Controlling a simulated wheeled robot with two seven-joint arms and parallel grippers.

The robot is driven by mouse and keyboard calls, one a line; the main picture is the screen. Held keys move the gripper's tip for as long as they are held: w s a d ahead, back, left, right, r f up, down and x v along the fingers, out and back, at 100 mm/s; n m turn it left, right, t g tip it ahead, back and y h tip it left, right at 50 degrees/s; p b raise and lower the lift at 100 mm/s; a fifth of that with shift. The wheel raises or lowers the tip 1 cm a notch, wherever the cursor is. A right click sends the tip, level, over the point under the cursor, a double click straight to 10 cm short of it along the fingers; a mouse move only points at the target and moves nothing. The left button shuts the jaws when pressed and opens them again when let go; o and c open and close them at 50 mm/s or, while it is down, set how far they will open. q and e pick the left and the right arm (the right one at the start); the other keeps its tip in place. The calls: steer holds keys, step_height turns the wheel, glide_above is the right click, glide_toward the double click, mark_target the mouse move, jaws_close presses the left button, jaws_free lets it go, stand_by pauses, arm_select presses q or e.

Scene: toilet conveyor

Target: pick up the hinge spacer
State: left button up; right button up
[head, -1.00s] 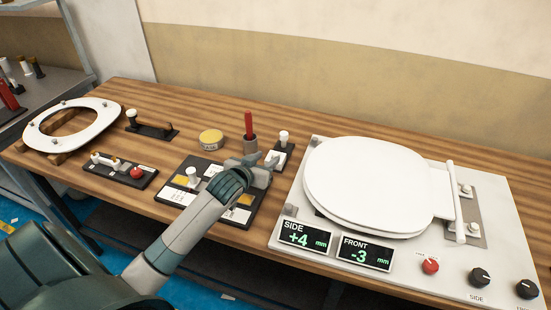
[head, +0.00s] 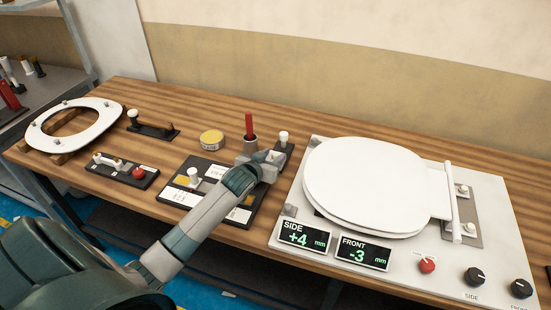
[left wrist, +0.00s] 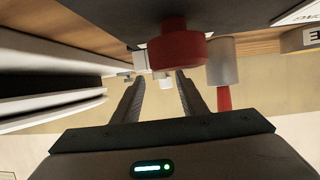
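My left gripper (head: 270,160) is over the right back part of the black labelled tray (head: 172,193). Its fingers (left wrist: 160,95) stand apart in the left wrist view, with nothing between them. A small white-topped piece (head: 283,137) on a black block is just beyond the fingertips; a small white piece also shows past them in the left wrist view (left wrist: 165,83). Another white-knobbed piece (head: 194,175) stands on the tray, left of the gripper. I cannot tell which is the hinge spacer. A red round part (left wrist: 178,47) looms close in the left wrist view. My right gripper is out of view.
A grey cup with a red stick (head: 249,127) stands right behind the gripper. A yellow tin (head: 211,139) is to its left. The white fixture (head: 400,270) with a toilet seat (head: 365,180) stands close on the right. Bare wood lies along the back.

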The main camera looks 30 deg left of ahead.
arm_select(q)
steer(key=shift+c, duration=0.4)
jaws_close()
step_height(320, 180, up, 10)
steer(key=b, duration=0.2)
stand_by(0.4)
stand_by(0.4)
